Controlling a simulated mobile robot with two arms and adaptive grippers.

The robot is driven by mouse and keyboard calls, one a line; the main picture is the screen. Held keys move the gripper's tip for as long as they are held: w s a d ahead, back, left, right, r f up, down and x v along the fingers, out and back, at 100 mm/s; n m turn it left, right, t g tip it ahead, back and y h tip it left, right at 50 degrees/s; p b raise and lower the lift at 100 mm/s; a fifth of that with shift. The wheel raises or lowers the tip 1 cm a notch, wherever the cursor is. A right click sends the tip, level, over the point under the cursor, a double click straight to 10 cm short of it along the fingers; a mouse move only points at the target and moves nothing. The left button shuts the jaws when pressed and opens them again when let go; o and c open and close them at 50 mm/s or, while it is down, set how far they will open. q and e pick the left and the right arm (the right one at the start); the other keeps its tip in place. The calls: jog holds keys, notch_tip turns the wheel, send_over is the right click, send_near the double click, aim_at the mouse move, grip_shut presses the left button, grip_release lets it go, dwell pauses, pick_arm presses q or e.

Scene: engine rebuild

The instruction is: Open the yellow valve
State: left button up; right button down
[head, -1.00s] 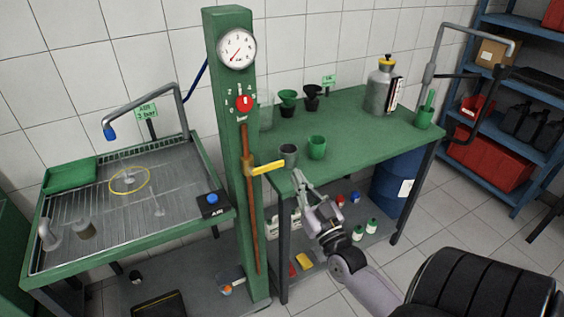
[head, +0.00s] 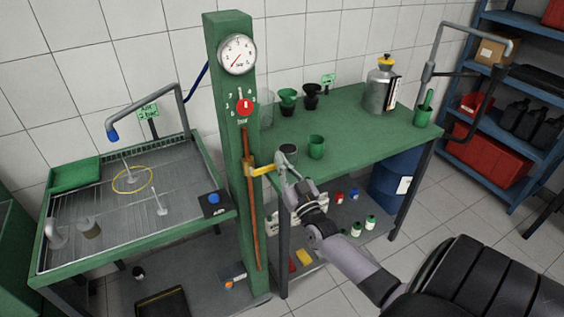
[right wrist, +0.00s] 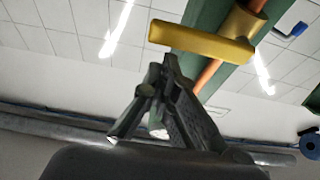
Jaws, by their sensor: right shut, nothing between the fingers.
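The yellow valve (head: 260,170) is a lever handle on a copper pipe (head: 252,210) that runs down the green column (head: 232,150). The lever sticks out sideways to the right. My right gripper (head: 281,165) is shut and empty, with its fingertips at the lever's right end. In the right wrist view the yellow lever (right wrist: 200,42) crosses just beyond the fingertips (right wrist: 168,62). I cannot tell whether the fingers touch it. My left gripper is not in view.
A gauge (head: 237,54) and a red knob (head: 244,107) sit on the column above. The green workbench (head: 345,125) holds a grey cup (head: 288,152), a green cup (head: 316,147) and a metal canister (head: 381,90). A wash basin (head: 120,249) stands left.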

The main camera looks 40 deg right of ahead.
jog(key=shift+f, duration=0.15)
jog(key=shift+d+f+m+h, duration=0.1)
jog(key=shift+f+m+h, duration=0.35)
jog(key=shift+m, duration=0.55)
notch_tip(320, 180, down, 8)
jog(key=a+m+g+h, duration=0.2)
jog(key=m+g+h, duration=0.2)
jog(key=m, duration=1.2)
jog(key=shift+w+a+f+g, duration=0.15)
jog(key=shift+w+a+g, duration=0.15)
jog(key=shift+g, duration=0.2)
jog(key=shift+d, duration=0.1)
